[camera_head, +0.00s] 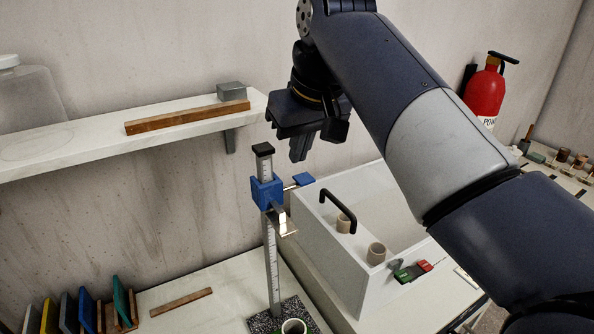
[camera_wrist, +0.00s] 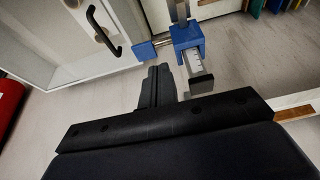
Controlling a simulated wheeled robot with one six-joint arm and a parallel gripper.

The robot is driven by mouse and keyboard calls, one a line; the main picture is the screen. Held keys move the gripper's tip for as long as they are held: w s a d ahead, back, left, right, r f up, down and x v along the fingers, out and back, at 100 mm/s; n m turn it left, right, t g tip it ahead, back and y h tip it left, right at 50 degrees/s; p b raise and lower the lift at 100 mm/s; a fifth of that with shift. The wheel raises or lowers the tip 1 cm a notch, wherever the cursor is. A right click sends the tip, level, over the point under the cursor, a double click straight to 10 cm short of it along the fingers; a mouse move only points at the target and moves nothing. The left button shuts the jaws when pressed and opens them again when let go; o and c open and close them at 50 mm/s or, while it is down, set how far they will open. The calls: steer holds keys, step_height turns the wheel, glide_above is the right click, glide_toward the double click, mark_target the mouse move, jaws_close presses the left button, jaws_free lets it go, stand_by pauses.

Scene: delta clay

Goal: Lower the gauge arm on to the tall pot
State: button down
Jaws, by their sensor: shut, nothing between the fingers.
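The gauge is an upright steel scale post (camera_head: 271,265) with a black cap, on a speckled base (camera_head: 262,322). Its blue slider (camera_head: 267,193) sits high on the post, with a blue tab (camera_head: 304,180) on a rod and a metal gauge arm (camera_head: 281,222) below. My gripper (camera_head: 300,153) is shut and empty, above and right of the post's top. In the wrist view the shut fingers (camera_wrist: 157,83) point toward the slider (camera_wrist: 187,38) and tab (camera_wrist: 145,50), apart from them.
A shelf (camera_head: 60,150) with a wooden bar (camera_head: 187,117) is at the left. Coloured boards (camera_head: 85,310) stand lower left.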

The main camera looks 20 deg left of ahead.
steer(key=x, duration=0.4)
steer(key=shift+s+d+f, duration=0.15)
steer(key=shift+s+f, duration=0.05)
steer(key=shift+f, duration=0.2)
steer(key=shift+f, duration=0.1)
step_height(320, 180, down, 26)
steer(key=b, duration=1.4)
